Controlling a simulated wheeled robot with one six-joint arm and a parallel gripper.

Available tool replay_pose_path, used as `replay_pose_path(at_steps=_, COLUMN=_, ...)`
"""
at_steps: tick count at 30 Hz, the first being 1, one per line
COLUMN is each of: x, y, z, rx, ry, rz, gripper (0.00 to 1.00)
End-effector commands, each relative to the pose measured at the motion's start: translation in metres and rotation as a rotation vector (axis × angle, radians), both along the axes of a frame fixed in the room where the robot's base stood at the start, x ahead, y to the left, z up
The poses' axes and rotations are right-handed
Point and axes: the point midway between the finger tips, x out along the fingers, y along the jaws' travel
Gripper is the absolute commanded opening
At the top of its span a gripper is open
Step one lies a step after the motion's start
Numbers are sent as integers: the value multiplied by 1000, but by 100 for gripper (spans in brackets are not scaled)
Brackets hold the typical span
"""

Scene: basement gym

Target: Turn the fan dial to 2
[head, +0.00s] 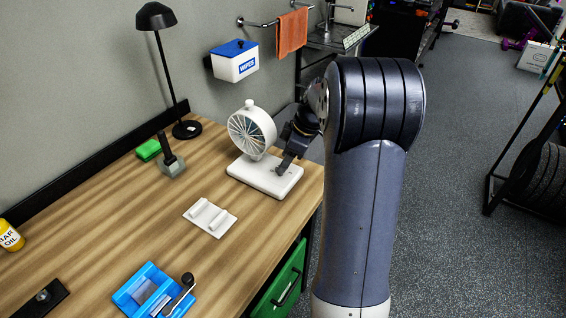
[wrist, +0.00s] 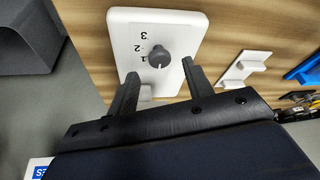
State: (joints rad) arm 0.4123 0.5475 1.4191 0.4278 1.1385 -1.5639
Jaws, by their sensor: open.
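The white fan (head: 252,130) stands upright on its flat white base (head: 250,175) at the right side of the wooden bench. In the wrist view the base (wrist: 185,32) carries a dark grey round dial (wrist: 160,59). The numbers 3, 2 and 1 appear upside down to the dial's left. I cannot clearly tell which number its pointer faces. My gripper (head: 284,166) is low over the base and hides the dial in the head view. In the wrist view my gripper (wrist: 159,73) is open, one finger on each side of the dial, with gaps visible.
A white plate with two raised bars (head: 210,217) lies left of the fan base. A grey block with an upright dark handle (head: 171,160), a green block (head: 148,149) and a black lamp (head: 186,129) stand behind. A blue tray (head: 150,290) is at the front. Bare wood lies between.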

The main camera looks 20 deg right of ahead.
Motion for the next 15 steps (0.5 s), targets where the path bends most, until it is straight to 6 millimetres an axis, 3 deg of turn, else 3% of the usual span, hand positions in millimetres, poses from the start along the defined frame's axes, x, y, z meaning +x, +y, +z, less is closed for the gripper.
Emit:
replay_pose_path(at_steps=6, x=5, y=8, z=-22, rx=-1, ry=1, rz=2, gripper=48)
replay_pose_path(at_steps=15, x=6, y=9, z=-27, rx=-1, ry=-1, rz=1, gripper=48)
